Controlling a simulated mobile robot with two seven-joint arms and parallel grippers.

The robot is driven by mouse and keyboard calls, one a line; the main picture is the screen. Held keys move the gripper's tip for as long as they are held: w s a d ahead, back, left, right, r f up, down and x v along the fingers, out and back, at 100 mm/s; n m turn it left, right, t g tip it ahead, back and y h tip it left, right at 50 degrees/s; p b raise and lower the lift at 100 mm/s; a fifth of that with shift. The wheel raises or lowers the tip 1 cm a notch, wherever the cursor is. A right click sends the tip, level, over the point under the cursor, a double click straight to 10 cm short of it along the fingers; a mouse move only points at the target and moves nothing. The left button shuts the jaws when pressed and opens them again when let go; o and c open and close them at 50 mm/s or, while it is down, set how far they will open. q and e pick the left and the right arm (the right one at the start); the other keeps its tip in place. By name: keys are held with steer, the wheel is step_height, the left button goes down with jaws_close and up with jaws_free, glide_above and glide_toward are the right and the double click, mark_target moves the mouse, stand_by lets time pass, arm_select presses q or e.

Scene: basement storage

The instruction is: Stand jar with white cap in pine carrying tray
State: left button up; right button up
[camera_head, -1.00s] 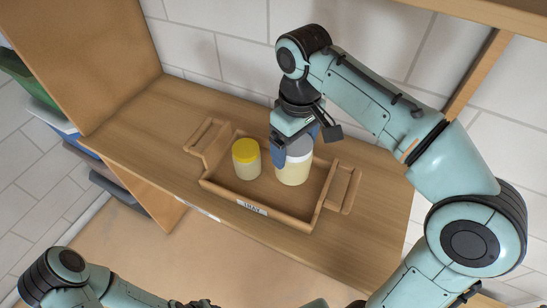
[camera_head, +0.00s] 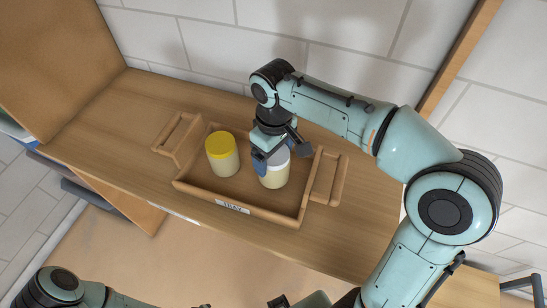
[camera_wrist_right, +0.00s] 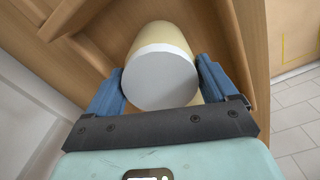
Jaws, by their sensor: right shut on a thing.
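The jar with white cap (camera_head: 273,176) has a pale yellow body and stands about upright inside the pine carrying tray (camera_head: 268,213), in its right part. My right gripper (camera_head: 271,159) is shut on this jar from above, its blue fingers on either side of the cap. In the right wrist view the white cap (camera_wrist_right: 161,79) sits between the two fingers (camera_wrist_right: 160,88). I cannot tell whether the jar's base touches the tray floor. My left arm shows at the bottom left, but its gripper is out of view.
A jar with a yellow cap (camera_head: 222,155) stands in the tray, left of the held jar with a small gap. The tray has a handle at each end and rests on a wooden shelf (camera_head: 110,120). A tiled wall is behind, a wooden side panel at left.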

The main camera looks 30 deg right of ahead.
arm_select(q)
steer(key=shift+s+f, duration=0.15)
arm_select(e)
steer(key=shift+s+f, duration=0.1)
steer(key=shift+f, duration=0.6)
arm_select(q)
steer(key=shift+f, duration=0.1)
arm_select(e)
steer(key=shift+f, duration=0.1)
steer(key=o, duration=1.1)
steer(key=shift+f, duration=0.1)
step_height(320, 180, up, 12)
steer(key=shift+r+p, duration=0.2)
steer(key=shift+p, duration=1.05)
arm_select(q)
steer(key=w+r, duration=0.2)
steer(key=r, duration=0.1)
steer(key=shift+w+r, duration=0.25)
steer(key=shift+w, duration=0.05)
steer(key=shift+s, duration=0.1)
